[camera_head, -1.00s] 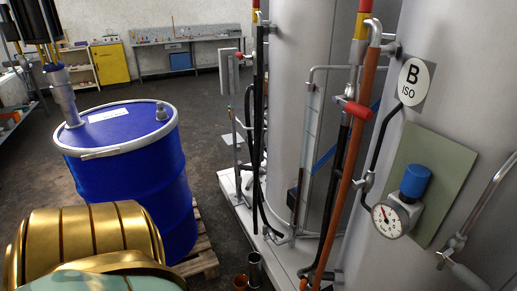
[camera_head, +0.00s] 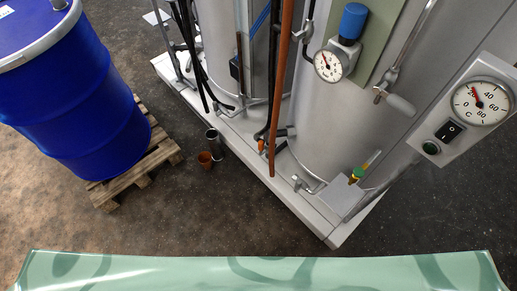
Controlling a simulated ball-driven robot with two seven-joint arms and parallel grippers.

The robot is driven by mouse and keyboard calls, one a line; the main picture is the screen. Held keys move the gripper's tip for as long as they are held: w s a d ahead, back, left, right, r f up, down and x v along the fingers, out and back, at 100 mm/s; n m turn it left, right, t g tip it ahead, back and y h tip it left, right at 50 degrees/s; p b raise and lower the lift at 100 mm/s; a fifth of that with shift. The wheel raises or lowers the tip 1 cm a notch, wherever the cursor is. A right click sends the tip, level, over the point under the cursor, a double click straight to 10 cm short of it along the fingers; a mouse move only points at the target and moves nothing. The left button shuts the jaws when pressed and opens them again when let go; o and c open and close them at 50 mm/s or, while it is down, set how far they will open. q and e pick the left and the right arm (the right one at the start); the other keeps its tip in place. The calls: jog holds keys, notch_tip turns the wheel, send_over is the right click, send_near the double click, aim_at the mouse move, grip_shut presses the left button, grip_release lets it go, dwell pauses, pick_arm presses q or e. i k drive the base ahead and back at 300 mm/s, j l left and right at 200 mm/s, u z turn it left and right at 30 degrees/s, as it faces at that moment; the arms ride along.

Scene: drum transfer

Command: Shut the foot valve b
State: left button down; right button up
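At the foot of the right-hand tank (camera_head: 337,115), a small valve with a yellow and green handle (camera_head: 366,164) sits on a grey block (camera_head: 342,196) on the pale plinth. The handle slants up to the right. A small metal spout (camera_head: 302,184) sticks out left of the block. I see no label on the valve, and I cannot tell whether it is open or shut. Neither of my grippers is in view.
A blue drum (camera_head: 68,90) stands on a wooden pallet (camera_head: 136,172) at left. A gauge panel (camera_head: 468,110) juts out at right. The front floor is clear.

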aim_at(261, 143)
jog(key=z, duration=0.5)
jog(key=j+z, duration=0.45)
jog(key=j, duration=0.2)
jog(key=j+z, duration=0.5)
jog(key=j, duration=0.75)
jog(key=k+j+z, duration=0.1)
jog(key=j, duration=0.45)
jog(key=k+j, duration=0.1)
jog(key=j, duration=0.45)
